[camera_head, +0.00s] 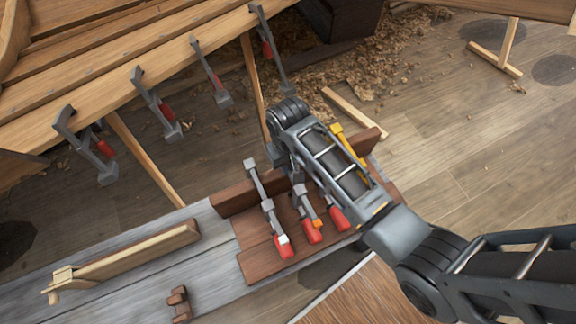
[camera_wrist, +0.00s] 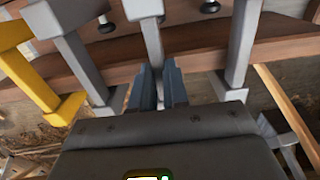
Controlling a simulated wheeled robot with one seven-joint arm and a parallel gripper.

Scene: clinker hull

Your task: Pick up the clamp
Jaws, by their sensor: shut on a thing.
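Several clamps sit in a row on a brown wooden rack (camera_head: 262,262) on the grey bench. My gripper (camera_wrist: 158,88) is shut on the grey bar of the middle clamp (camera_wrist: 151,42), whose red handle also shows in the head view (camera_head: 312,233). One grey clamp (camera_head: 266,205) stands to its left, and another with a red handle (camera_head: 340,219) to its right. A yellow clamp (camera_wrist: 22,65) is beyond that one, partly behind my arm in the head view. My arm hides the fingers and much of the held clamp in the head view.
A wooden hull (camera_head: 110,60) with several clamps on its edge is at the upper left. A long wooden tool (camera_head: 130,254) and a small brown piece (camera_head: 179,302) lie on the bench. Neighbouring clamps stand close on both sides. Shavings cover the floor behind.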

